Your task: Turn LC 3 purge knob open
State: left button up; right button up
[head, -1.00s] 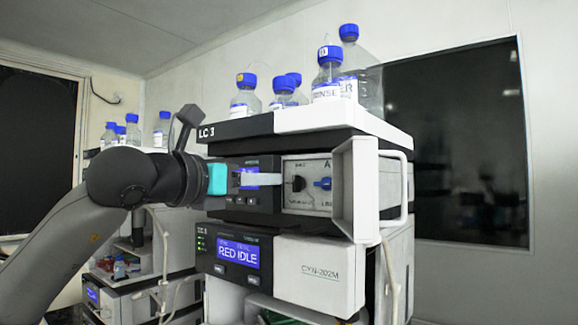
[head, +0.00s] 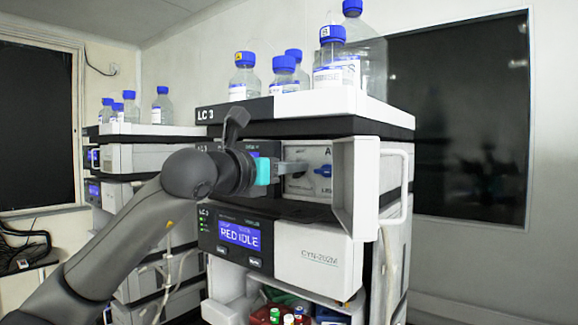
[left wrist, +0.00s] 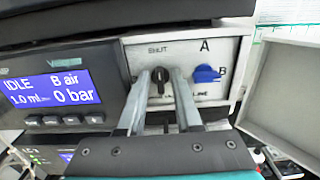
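The LC 3 stack (head: 225,113) stands at the centre right in the head view. Its pump module has a silver panel with a black knob (left wrist: 160,82) and, to its right, a blue knob (left wrist: 206,74) between the A and B marks; the blue knob also shows in the head view (head: 323,171). The label below the black knob is partly covered, and I cannot read which one says purge. My left gripper (head: 296,168) reaches the panel. In the left wrist view its two fingers (left wrist: 161,76) are open, one on each side of the black knob, with small gaps. My right gripper is out of view.
A white door (head: 357,190) stands swung open just right of the panel. The pump screen (left wrist: 58,92) reads IDLE, 0 bar. Blue-capped bottles (head: 333,60) stand on top. Another stack is behind at left.

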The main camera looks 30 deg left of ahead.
pick_arm(q)
grip_shut()
dwell(0.5)
jog(key=n+b, duration=0.2)
jog(key=n, duration=0.4)
jog(key=n+b, duration=0.3)
jog(key=n, duration=0.3)
jog(key=a+n+b, duration=0.1)
jog(key=n+b, duration=0.1)
jog(key=n, duration=0.3)
jog(key=shift+f+n+b, duration=0.35)
jog(key=shift+n+b, duration=0.05)
dwell(0.4)
jog(key=shift+o, duration=0.9)
grip_release()
